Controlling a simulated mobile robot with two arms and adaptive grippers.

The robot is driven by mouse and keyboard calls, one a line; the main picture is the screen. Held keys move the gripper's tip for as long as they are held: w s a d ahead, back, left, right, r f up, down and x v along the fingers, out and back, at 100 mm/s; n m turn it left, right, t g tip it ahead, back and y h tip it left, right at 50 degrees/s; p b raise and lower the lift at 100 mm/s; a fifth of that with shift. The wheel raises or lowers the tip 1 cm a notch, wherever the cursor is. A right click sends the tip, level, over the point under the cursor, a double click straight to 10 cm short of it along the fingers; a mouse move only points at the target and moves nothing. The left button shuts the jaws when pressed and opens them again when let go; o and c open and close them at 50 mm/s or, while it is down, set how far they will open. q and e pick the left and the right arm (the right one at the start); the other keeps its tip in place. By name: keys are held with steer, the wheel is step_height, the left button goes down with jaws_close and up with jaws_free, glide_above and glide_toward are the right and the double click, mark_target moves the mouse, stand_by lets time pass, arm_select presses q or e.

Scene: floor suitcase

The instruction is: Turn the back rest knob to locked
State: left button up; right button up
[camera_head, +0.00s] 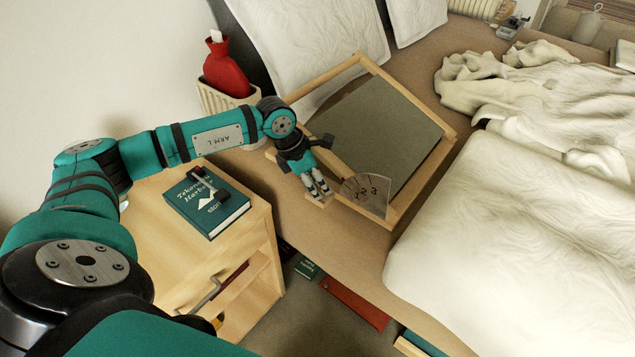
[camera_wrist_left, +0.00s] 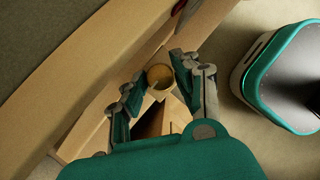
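The back rest (camera_head: 385,130) is a wooden frame with a grey-green panel, tilted on the bed platform. A fan-shaped plate (camera_head: 368,195) with numbers is on its near side. In the left wrist view a round brass knob (camera_wrist_left: 160,77) sits on the wooden frame (camera_wrist_left: 85,132). My left gripper (camera_head: 318,190) is at the frame's near left corner, pointing down. In the wrist view the left gripper (camera_wrist_left: 156,80) has its fingers apart, one on each side of the knob. Firm contact cannot be made out. The gripper hides the knob in the head view. My right gripper is out of view.
A wooden nightstand (camera_head: 180,265) with a teal book (camera_head: 207,200) stands under my left arm. A red hot-water bottle (camera_head: 225,68) sits in a basket behind. A white pillow (camera_head: 300,40) is behind the rest; rumpled bedding (camera_head: 530,220) lies to the right.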

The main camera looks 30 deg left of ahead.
arm_select(q)
steer(key=o, duration=0.4)
steer(key=v, duration=1.2)
